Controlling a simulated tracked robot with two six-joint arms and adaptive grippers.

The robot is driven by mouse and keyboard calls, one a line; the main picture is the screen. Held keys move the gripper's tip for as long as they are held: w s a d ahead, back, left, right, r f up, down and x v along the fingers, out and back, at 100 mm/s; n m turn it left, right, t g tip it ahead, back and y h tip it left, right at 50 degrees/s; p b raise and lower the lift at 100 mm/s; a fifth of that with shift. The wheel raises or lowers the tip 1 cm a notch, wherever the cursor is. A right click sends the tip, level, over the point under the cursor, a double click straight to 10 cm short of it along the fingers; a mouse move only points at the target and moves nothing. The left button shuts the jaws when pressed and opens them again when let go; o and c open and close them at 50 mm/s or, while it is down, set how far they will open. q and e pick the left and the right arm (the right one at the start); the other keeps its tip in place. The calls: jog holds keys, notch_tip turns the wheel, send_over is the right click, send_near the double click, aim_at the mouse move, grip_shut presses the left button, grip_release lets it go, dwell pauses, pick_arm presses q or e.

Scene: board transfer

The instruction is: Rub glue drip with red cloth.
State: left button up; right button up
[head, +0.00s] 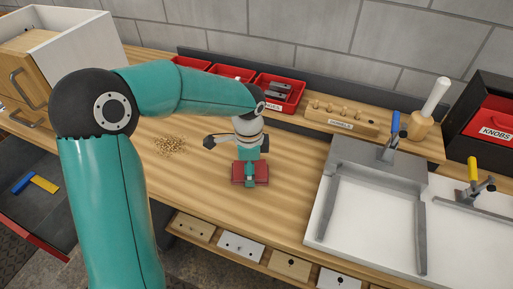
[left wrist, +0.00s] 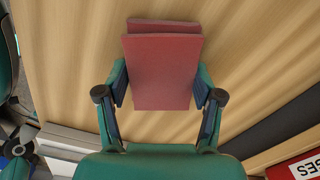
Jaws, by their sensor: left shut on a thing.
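The red cloth (head: 238,173) is a folded dark red pad at the front middle of the wooden bench. My left gripper (head: 249,180) is shut on it from above. In the left wrist view the cloth (left wrist: 163,70) sits between the two fingers of my left gripper (left wrist: 160,88), against the wood. Whether it presses on the bench or hovers just above it, I cannot tell. No glue drip can be made out; the cloth and gripper hide the wood under them. My right gripper is not in view.
A pile of wood shavings (head: 170,146) lies left of the gripper. Red bins (head: 281,92) and a dowel block (head: 341,120) stand along the back. A white board with grey clamps (head: 345,216) fills the right. Bare bench lies between the cloth and that board.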

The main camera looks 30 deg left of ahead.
aim_at(261, 173)
pick_arm(q)
jog(key=shift+w+d, duration=0.2)
jog(key=shift+d, duration=0.6)
jog(key=shift+w+d, duration=0.15)
jog(key=shift+d, duration=0.6)
jog(key=shift+w+d+r+p, duration=0.1)
jog(key=shift+r+p, duration=0.25)
jog(key=shift+r, duration=0.3)
jog(key=shift+w+d+r+p, duration=0.1)
jog(key=shift+r+p, duration=0.2)
jog(key=shift+r, duration=0.3)
jog(key=shift+s+r+p, duration=0.25)
jog(key=shift+r+p, duration=0.35)
jog(key=shift+r, duration=0.15)
jog(key=shift+w+r+p, duration=0.15)
jog(key=shift+r+p, duration=0.5)
jog(key=shift+r, duration=0.05)
jog(key=shift+r+p, duration=1.1)
jog(key=shift+r, duration=0.35)
